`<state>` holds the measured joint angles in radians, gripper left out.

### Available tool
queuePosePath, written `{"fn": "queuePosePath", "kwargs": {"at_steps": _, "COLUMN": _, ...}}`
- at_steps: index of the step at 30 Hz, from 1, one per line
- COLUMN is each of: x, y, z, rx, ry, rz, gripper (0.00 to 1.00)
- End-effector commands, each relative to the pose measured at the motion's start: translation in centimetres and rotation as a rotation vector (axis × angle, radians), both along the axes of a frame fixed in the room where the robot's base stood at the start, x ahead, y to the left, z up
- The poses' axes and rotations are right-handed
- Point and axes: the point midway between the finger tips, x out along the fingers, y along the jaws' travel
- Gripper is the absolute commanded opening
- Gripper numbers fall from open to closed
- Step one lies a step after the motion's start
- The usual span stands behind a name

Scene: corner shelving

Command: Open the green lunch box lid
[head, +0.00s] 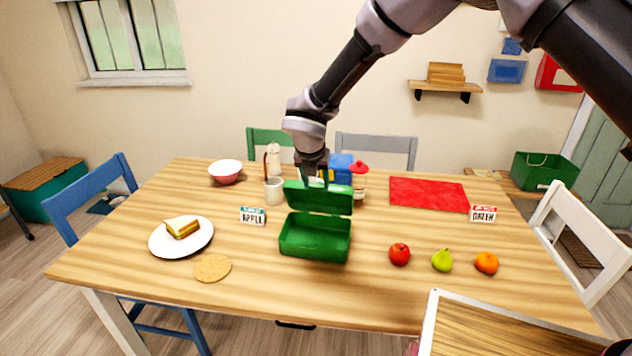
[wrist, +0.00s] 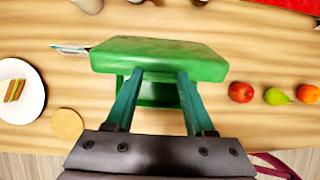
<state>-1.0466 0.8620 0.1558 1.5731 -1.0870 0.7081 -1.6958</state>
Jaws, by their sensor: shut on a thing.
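The green lunch box (head: 315,243) sits near the middle of the table with its hollow inside showing. Its lid (head: 320,202) is raised along the far edge, well away from the front rim. My gripper (head: 316,178) reaches down from above at the lid's upper edge and is shut on the lid. In the wrist view the two teal fingers of my gripper (wrist: 160,76) meet the near edge of the lid (wrist: 158,55). The fingertips' exact contact is partly hidden, and part of the box body shows between the fingers.
A red apple (head: 400,254), a pear (head: 442,260) and an orange (head: 487,263) lie right of the box. A sandwich plate (head: 158,240) and a cracker (head: 212,268) lie left. A cup (head: 274,191) and a red-lidded jar (head: 359,187) stand close behind the lid.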

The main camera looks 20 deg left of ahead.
Motion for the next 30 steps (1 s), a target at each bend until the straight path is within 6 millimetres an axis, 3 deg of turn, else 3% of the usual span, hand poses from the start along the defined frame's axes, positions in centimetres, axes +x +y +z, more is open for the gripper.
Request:
{"fn": "queuePosePath", "kwargs": {"at_steps": 4, "x": 0.0, "y": 0.0, "z": 0.0, "rx": 0.000, "ry": 0.000, "rz": 0.000, "gripper": 0.00}}
{"fn": "queuePosePath", "kwargs": {"at_steps": 5, "x": 0.0, "y": 0.0, "z": 0.0, "rx": 0.000, "ry": 0.000, "rz": 0.000, "gripper": 0.66}}
{"fn": "queuePosePath", "kwargs": {"at_steps": 6, "x": 0.0, "y": 0.0, "z": 0.0, "rx": 0.000, "ry": 0.000, "rz": 0.000, "gripper": 0.81}}
{"fn": "queuePosePath", "kwargs": {"at_steps": 7, "x": 0.0, "y": 0.0, "z": 0.0, "rx": 0.000, "ry": 0.000, "rz": 0.000, "gripper": 0.85}}
{"fn": "queuePosePath", "kwargs": {"at_steps": 19, "x": -0.3, "y": 0.0, "z": 0.7, "rx": 0.002, "ry": -0.001, "rz": 0.001, "gripper": 0.85}}
{"fn": "queuePosePath", "kwargs": {"at_steps": 30, "x": -3.2, "y": -0.7, "z": 7.0, "rx": 0.003, "ry": -0.001, "rz": 0.000, "gripper": 0.85}}
